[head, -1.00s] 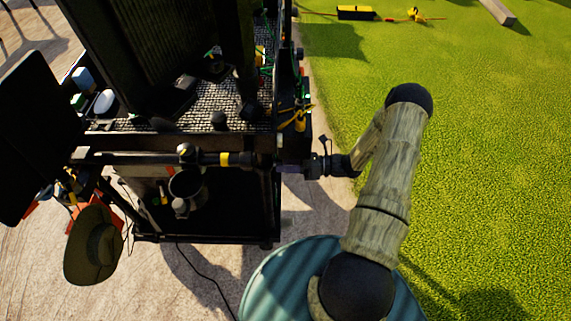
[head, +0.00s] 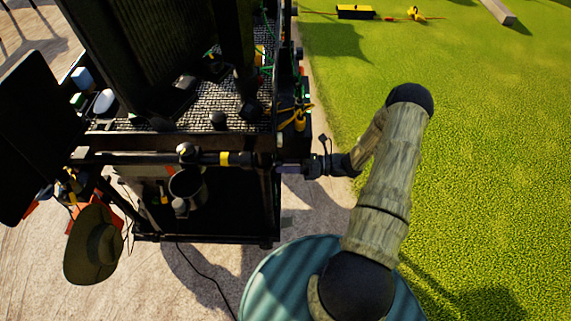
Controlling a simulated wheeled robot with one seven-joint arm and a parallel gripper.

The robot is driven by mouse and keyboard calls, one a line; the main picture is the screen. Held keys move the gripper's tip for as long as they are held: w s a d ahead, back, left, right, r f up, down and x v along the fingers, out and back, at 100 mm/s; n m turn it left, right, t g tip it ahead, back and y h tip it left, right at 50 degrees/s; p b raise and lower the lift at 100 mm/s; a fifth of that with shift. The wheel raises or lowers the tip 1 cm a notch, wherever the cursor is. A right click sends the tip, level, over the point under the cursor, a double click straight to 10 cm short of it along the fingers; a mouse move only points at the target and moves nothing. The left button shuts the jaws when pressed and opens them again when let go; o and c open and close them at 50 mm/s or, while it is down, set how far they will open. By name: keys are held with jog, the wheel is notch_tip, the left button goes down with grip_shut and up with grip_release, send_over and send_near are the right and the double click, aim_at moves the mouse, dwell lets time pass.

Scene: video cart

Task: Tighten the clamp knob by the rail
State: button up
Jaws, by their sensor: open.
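A dark rail (head: 130,158) with a yellow band runs along the near side of the black video cart. My gripper (head: 303,169) is open at the cart's right side, level with the rail's right end and pointing left. Its fingers are small and dark here.
The cart's upper shelf (head: 225,97) holds dark gear, cables and a white mouse-like item. A black cup (head: 187,186) hangs below the rail. A hat (head: 93,245) hangs at the left. Grass (head: 490,150) lies open on the right.

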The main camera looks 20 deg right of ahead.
jog(key=shift+d, duration=0.1)
jog(key=b+v, duration=0.4)
jog(key=v, duration=1.3)
jog(key=shift+d, duration=0.15)
